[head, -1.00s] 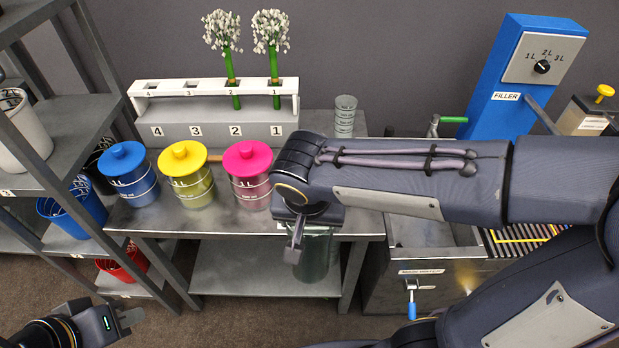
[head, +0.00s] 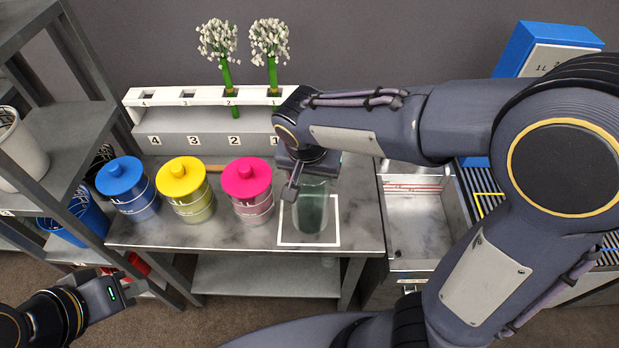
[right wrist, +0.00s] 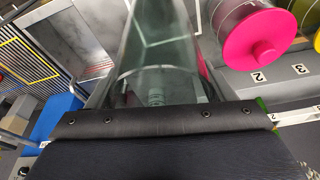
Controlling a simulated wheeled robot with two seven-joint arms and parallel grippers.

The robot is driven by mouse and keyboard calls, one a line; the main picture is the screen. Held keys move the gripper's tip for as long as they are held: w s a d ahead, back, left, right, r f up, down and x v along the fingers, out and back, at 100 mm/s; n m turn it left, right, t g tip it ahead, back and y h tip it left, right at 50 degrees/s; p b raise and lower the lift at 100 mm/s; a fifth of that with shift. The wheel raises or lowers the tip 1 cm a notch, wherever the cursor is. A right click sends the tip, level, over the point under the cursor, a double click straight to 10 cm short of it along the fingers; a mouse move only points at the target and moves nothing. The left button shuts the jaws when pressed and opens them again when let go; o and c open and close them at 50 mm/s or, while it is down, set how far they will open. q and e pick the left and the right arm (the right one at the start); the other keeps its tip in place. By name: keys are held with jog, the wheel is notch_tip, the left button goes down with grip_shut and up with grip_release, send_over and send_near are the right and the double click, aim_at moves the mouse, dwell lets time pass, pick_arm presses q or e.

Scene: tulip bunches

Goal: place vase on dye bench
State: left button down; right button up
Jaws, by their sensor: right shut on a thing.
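The vase (head: 312,212) is a clear, greenish glass vessel. My right gripper (head: 303,178) is shut on it near the top and holds it about upright. In the head view it appears within the white square outline (head: 310,244) on the right part of the grey dye bench (head: 232,240). I cannot tell whether its base touches the bench top. The glass (right wrist: 158,50) also fills the middle of the right wrist view. My left gripper (head: 128,284) is at the lower left, away from the bench, and its jaw opening is unclear.
Blue (head: 126,190), yellow (head: 186,190) and pink-lidded (head: 248,190) canisters stand left of the vase. Behind them is a white numbered rack (head: 200,97) with two white flower bunches. A metal sink (head: 415,225) lies to the right, a shelf unit (head: 60,135) at left.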

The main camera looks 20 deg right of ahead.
aim_at(309, 180)
jog(key=shift+w+d+f, duration=0.2)
jog(key=shift+w+f, duration=0.75)
jog(key=shift+f, duration=0.6)
jog(key=shift+w+d+f, duration=0.2)
jog(key=shift+w+f, duration=0.75)
jog(key=shift+f, duration=0.6)
jog(key=shift+w+d+f, duration=0.2)
jog(key=shift+w+f, duration=0.75)
jog(key=shift+f, duration=0.6)
jog(key=shift+f, duration=0.2)
jog(key=o, duration=1.6)
jog(key=shift+o, duration=0.2)
jog(key=shift+r, duration=0.1)
